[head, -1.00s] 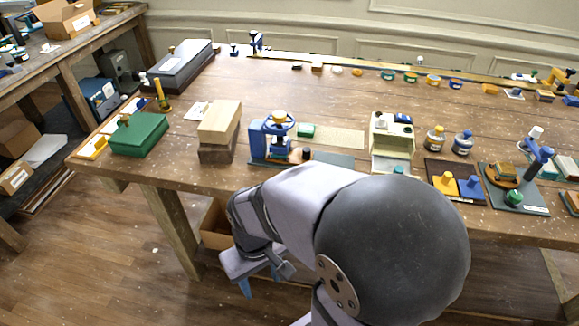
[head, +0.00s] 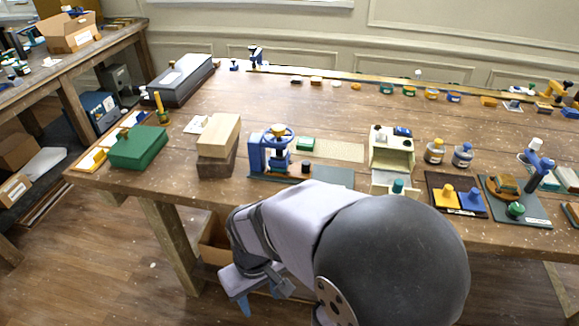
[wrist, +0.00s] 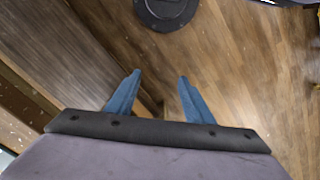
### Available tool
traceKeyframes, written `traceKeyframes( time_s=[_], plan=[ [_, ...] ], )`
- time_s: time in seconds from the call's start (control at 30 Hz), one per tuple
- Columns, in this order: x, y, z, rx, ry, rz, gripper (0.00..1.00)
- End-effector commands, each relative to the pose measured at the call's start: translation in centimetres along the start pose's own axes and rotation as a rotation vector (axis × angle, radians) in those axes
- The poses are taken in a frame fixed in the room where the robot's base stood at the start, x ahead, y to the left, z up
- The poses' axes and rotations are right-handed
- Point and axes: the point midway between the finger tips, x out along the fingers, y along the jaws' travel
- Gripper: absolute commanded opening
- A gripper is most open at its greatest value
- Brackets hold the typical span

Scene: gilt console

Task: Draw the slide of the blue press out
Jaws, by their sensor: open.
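The blue press (head: 256,153) stands upright near the front edge of the table, left of the middle, with a blue handwheel over a brass-coloured part. A small dark knob (head: 306,166) is low at its right side, by a flat grey-green plate (head: 335,177). I cannot tell for certain which part is the slide. My gripper (head: 258,298) hangs below the table's front edge, in front of the press and apart from it. In the wrist view my gripper (wrist: 160,76) is open and empty, with two blue fingers spread above the wooden floor.
A wooden block stack (head: 217,146) stands close left of the press and a green box (head: 139,147) farther left. A cream cabinet (head: 391,152) stands to the right. A small green block (head: 305,144) lies behind the knob. The table's front edge (head: 190,196) lies between my gripper and the press.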

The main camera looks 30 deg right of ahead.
Motion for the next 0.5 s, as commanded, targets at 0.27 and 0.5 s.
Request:
traceKeyframes(
  time_s=[0.27, 0.5],
  plan=[
    [0.0, 0.0, 0.0, 0.000, 0.000, 0.000, 0.43],
    [-0.9, 2.7, -2.9, 0.062, 0.074, 0.047, 0.28]
  ],
)
